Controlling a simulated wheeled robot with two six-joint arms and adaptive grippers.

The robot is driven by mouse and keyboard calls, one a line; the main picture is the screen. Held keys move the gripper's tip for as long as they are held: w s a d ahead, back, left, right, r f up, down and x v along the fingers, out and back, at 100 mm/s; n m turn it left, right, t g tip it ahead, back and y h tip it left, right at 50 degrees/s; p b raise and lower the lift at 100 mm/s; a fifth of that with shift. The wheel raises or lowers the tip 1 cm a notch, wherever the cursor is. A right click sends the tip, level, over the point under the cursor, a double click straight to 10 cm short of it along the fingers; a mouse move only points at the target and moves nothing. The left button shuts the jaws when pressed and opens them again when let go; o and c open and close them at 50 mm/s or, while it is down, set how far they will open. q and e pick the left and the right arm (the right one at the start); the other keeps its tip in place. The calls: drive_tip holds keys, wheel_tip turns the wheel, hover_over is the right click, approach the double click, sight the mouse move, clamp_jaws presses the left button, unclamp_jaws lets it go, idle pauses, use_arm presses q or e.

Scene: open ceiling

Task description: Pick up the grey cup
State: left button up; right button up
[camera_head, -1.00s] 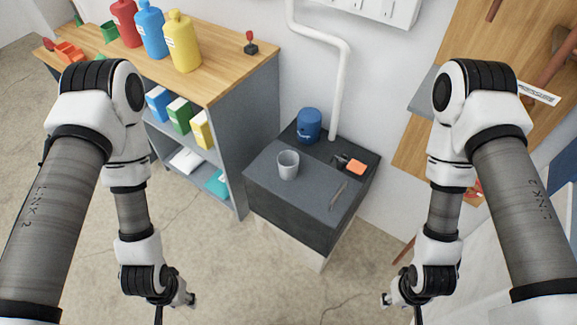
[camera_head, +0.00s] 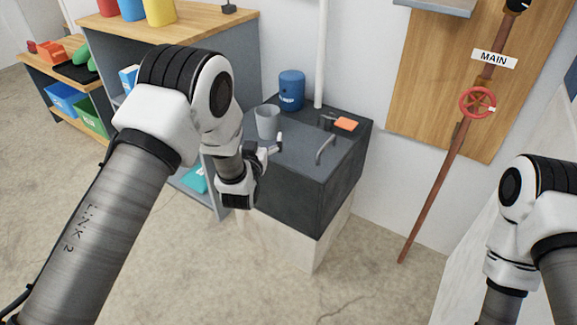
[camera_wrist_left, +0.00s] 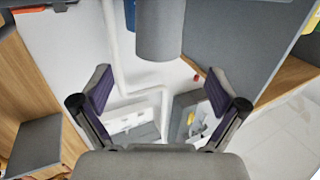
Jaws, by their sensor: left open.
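The grey cup (camera_head: 267,122) stands upright on the dark grey top of a cabinet (camera_head: 300,160), near its left edge. My left gripper (camera_head: 269,147) is just in front of the cup, low over the cabinet top. In the left wrist view the gripper (camera_wrist_left: 160,88) is open, its two fingers spread wide with nothing between them. A grey cylinder, the cup (camera_wrist_left: 160,30), shows at the top middle there, ahead of the fingertips and roughly centred between them. My right gripper is out of view; only part of its arm shows at the right.
A blue canister (camera_head: 291,90) stands behind the cup. A small orange-and-black object (camera_head: 346,124) and a grey handle-like bar (camera_head: 326,148) are on the right of the cabinet top. A shelf unit (camera_head: 240,70) stands close on the left. A red valve wheel (camera_head: 477,102) is on the right wall.

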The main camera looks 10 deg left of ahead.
sight(266, 127)
use_arm(q)
drive_tip(key=f, duration=0.1)
drive_tip(key=b, duration=0.1)
drive_tip(key=f, duration=0.1)
drive_tip(key=shift+w+d+f, duration=0.15)
drive_tip(key=shift+w+f, duration=0.1)
drive_tip(key=shift+f, duration=0.05)
drive_tip(key=shift+w+b, duration=0.2)
drive_tip(key=shift+b, duration=0.3)
drive_tip(key=w+b, duration=0.1)
drive_tip(key=w, duration=0.1)
drive_tip(key=w+b, duration=0.1)
drive_tip(key=w, duration=0.1)
drive_tip(key=w+b, duration=0.1)
drive_tip(key=w, duration=0.2)
drive_tip(key=shift+a+r, duration=0.3)
drive_tip(key=shift+a, duration=0.1)
drive_tip(key=shift+w, duration=0.3)
drive_tip(key=shift+r, duration=0.15)
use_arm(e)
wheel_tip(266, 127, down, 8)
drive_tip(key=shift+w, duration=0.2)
use_arm(q)
drive_tip(key=c, duration=1.1)
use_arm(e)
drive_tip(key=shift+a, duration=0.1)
